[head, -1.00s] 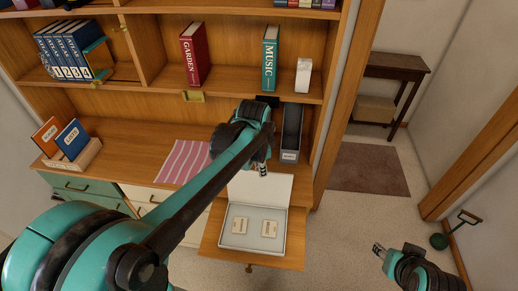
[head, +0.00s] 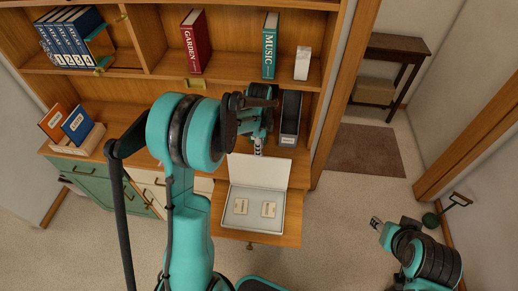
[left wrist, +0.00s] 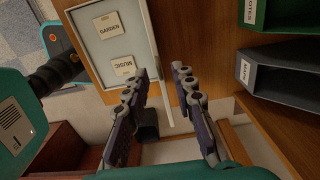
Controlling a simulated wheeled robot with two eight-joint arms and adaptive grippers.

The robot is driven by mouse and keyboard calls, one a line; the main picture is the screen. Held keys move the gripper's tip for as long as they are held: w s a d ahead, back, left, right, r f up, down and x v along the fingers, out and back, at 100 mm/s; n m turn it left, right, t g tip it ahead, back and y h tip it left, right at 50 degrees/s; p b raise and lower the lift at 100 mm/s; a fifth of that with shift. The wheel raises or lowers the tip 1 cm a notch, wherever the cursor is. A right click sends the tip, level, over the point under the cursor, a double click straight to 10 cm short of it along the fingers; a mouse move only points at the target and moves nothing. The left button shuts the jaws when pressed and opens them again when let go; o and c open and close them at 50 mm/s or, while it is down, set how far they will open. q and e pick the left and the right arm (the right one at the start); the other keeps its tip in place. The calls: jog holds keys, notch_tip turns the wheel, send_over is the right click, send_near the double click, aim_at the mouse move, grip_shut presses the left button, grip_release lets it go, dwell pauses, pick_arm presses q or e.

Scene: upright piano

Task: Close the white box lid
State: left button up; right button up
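The white box (head: 234,222) sits open on a pulled-out wooden board, with two labelled cards inside. Its lid (head: 260,171) stands up at the back edge. My left gripper (head: 258,147) is behind the top edge of the lid. In the left wrist view the fingers of my left gripper (left wrist: 160,72) are apart, and the lid (left wrist: 158,60) shows nearly edge-on as a thin pale strip in line with the gap. Whether they touch it I cannot tell. My right gripper (head: 377,223) is far off at the right over the floor; its opening is too small to judge.
A grey file holder (head: 290,122) stands close to the right of my left gripper; it also shows in the left wrist view (left wrist: 275,80). Shelves with a red book (head: 194,42) and a teal book (head: 270,46) are above.

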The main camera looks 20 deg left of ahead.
pick_arm(q)
jog(key=shift+f, duration=0.35)
grip_shut()
jog(key=shift+s, duration=0.15)
